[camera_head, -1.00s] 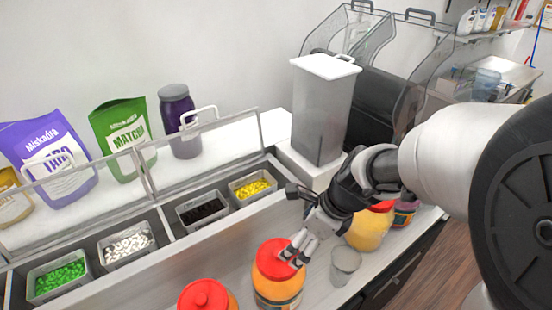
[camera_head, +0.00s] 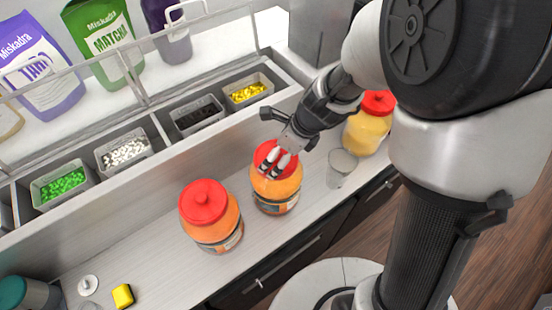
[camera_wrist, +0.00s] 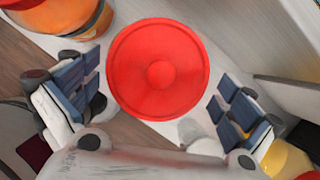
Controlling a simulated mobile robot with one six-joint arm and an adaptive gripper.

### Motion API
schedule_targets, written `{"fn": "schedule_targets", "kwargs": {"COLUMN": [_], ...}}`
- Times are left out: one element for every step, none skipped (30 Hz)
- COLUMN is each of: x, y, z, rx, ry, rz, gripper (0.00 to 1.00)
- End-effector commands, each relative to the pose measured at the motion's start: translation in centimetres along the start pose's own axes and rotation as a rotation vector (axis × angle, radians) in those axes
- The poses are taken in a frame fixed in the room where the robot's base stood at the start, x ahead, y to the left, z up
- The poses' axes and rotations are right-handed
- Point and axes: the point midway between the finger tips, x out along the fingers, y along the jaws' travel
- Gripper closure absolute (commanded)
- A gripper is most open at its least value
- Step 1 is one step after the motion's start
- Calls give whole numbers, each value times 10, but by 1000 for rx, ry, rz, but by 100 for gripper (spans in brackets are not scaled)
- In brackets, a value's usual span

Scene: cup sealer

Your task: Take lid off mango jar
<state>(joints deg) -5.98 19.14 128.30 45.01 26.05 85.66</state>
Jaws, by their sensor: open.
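An orange jar (camera_head: 277,204) with a red lid (camera_head: 259,153) stands upright on the counter, below my gripper (camera_head: 273,161). I cannot read its label to tell whether it is mango. In the wrist view the round red lid (camera_wrist: 157,70) with its centre knob lies between my open fingers (camera_wrist: 160,100), one on each side, with gaps to the rim. In the head view the fingers partly cover the lid. The lid is on the jar. A second orange jar (camera_head: 217,235) with a red lid stands to the left, and a yellow jar (camera_head: 365,135) with a red lid to the right.
A clear cup (camera_head: 341,168) stands close right of the middle jar. Behind the jars is a raised topping rack (camera_head: 150,185) with several bins and a clear flip cover. A yellow block (camera_head: 123,296) lies at lower left. The counter's front edge is near the jars.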

Motion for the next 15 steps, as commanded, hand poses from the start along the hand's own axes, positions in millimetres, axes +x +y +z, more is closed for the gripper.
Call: {"fn": "schedule_targets", "kwargs": {"x": [-1, -1, -1, -1, -1, -1, -1, -1, -1, -1, -1, -1, -1, -1, -1], "y": [0, 0, 0, 0, 0, 0, 0, 0, 0, 0, 0, 0, 0, 0, 0], "z": [0, 0, 0, 0, 0, 0, 0, 0, 0, 0, 0, 0, 0, 0, 0], "rx": [0, 0, 0, 0, 0, 0, 0, 1, 1, 1, 1, 1, 1, 1, 1], "ry": [0, 0, 0, 0, 0, 0, 0, 0, 0, 0, 0, 0, 0, 0, 0], "rz": [0, 0, 0, 0, 0, 0, 0, 0, 0, 0, 0, 0, 0, 0, 0], "gripper": [0, 0, 0, 2, 4, 7, 9, 11, 13, 15, 17, 20, 22, 24, 27]}}
